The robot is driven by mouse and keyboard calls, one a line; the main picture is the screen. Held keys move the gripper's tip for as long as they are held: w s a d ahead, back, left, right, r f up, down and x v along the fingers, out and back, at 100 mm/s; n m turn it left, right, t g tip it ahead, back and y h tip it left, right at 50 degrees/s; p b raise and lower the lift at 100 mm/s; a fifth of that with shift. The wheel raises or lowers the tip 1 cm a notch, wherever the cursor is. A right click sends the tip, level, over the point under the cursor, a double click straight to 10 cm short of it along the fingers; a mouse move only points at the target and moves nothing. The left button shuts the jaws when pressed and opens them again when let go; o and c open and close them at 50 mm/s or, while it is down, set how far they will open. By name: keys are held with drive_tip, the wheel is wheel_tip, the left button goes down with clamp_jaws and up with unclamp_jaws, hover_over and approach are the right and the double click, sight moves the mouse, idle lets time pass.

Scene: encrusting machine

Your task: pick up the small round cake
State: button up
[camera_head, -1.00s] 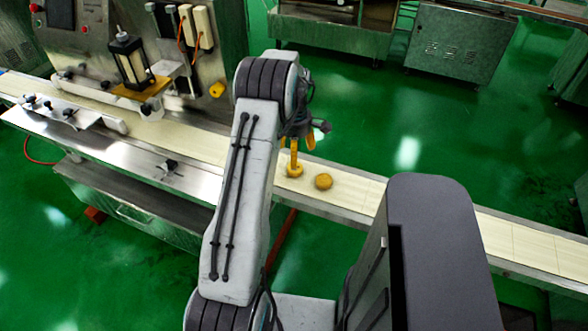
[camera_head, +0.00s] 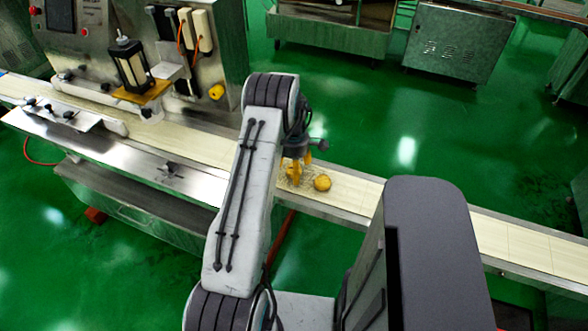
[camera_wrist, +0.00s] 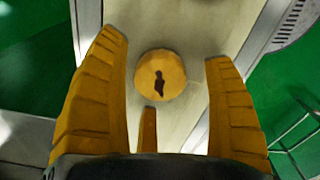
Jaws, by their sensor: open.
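A small round cake (camera_wrist: 160,76), golden-yellow with a dark mark on top, sits on the pale belt between my spread fingers in the wrist view. My gripper (camera_wrist: 166,48) has yellow ribbed fingers, open, with a shorter finger showing between them. The cake lies a little ahead of that shorter finger, with gaps on both sides. In the head view my gripper (camera_head: 297,170) points down low over the belt. One round cake (camera_head: 322,183) shows just right of the fingers.
The pale conveyor belt (camera_head: 355,192) runs from upper left to lower right with a metal rim. The encrusting machine (camera_head: 130,70) stands over its left part. A metal cabinet (camera_head: 460,45) stands at the back right. Green floor lies open beyond the belt.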

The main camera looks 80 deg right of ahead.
drive_tip(key=shift+f, duration=0.25)
drive_tip(key=shift+c, duration=0.4)
drive_tip(key=c, duration=1.2)
drive_tip(key=shift+r, duration=0.15)
